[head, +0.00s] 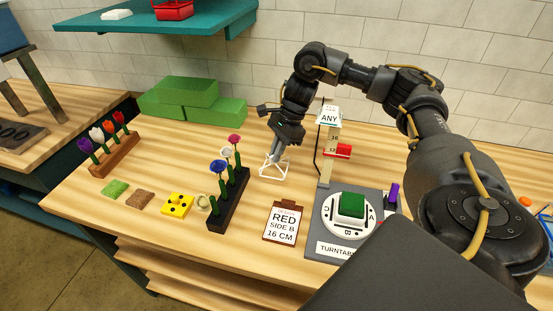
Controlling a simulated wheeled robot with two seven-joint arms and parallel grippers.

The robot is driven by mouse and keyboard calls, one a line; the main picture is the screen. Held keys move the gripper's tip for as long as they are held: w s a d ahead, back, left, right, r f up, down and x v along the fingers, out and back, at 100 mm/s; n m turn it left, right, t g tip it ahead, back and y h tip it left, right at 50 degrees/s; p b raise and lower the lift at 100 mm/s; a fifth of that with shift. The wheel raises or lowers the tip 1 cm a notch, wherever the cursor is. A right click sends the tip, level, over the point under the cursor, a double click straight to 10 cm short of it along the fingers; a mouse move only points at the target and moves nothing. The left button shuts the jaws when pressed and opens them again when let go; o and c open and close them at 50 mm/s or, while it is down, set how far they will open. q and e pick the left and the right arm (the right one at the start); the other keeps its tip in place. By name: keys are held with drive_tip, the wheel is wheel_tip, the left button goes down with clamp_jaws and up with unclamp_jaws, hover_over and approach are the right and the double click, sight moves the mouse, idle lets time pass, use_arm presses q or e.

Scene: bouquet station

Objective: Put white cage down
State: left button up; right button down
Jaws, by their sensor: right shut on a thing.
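The white cage (274,170) is a small open wire frame near the middle of the wooden table, just behind the black flower rack. My right gripper (278,152) points down from above and is shut on the top of the cage. I cannot tell whether the cage's base touches the table top or hovers just above it. My left gripper is not in the view.
A black rack with several flowers (232,199) stands left of the cage. Green blocks (192,99) lie behind left. Bare table lies around the cage.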

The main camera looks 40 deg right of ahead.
wheel_tip(320, 180, down, 4)
drive_tip(key=shift+r, duration=0.15)
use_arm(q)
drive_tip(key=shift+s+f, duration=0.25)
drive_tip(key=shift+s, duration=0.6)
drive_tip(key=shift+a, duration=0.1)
use_arm(e)
drive_tip(key=shift+b, duration=0.3)
drive_tip(key=c, duration=1.5)
unclamp_jaws()
drive_tip(key=shift+c, duration=0.2)
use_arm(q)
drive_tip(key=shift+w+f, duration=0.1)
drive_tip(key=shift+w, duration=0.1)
